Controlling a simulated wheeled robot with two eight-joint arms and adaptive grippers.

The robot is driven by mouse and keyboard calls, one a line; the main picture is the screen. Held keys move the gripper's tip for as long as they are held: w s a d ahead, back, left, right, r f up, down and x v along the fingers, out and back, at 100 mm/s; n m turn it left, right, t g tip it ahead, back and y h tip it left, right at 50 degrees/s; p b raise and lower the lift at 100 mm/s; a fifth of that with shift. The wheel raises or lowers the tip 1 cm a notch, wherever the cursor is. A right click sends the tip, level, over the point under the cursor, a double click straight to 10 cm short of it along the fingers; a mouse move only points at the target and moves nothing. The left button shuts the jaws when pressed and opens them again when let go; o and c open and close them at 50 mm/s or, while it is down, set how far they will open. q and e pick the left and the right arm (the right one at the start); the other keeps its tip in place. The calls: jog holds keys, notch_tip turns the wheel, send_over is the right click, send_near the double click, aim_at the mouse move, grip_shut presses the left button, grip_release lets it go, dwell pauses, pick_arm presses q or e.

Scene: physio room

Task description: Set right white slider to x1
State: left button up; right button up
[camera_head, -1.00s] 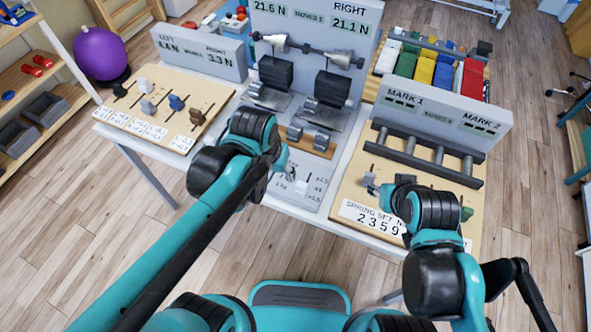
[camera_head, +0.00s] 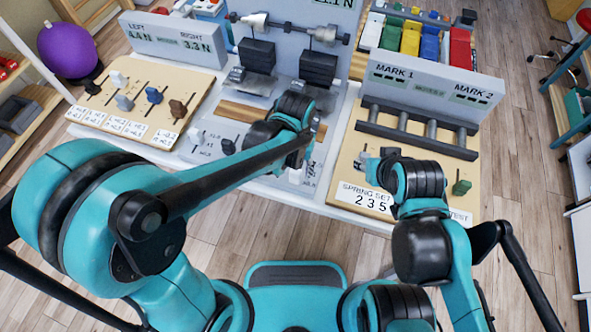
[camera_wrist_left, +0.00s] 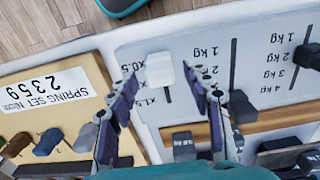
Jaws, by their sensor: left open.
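The right white slider (camera_wrist_left: 160,70) stands on the grey panel in the left wrist view, on a short groove beside the x0.5, x1 and x1.5 labels. Its knob is level with the x0.5 label, and bare groove shows toward x1.5. My left gripper (camera_wrist_left: 168,82) is open, with one finger on either side of the slider's line; I cannot tell whether they touch it. In the head view my left gripper (camera_head: 308,148) is over the panel's right part and partly hides it. My right gripper (camera_head: 380,168) is over the spring set board; its jaws are unclear.
A dark slider (camera_wrist_left: 238,105) with kg labels stands right of my left fingers in the wrist view. Another white slider (camera_head: 228,146) is on the panel's left part. The spring set board (camera_head: 345,170) lies to the right, with a green slider (camera_head: 461,188).

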pick_arm(q)
jog(key=shift+f, duration=0.15)
grip_shut()
jog(key=shift+w+d, duration=0.3)
jog(key=shift+w, duration=0.6)
jog(key=shift+w+d, duration=0.25)
jog(key=shift+w, duration=0.6)
jog(key=shift+s, duration=0.1)
grip_release()
notch_tip(320, 180, up, 12)
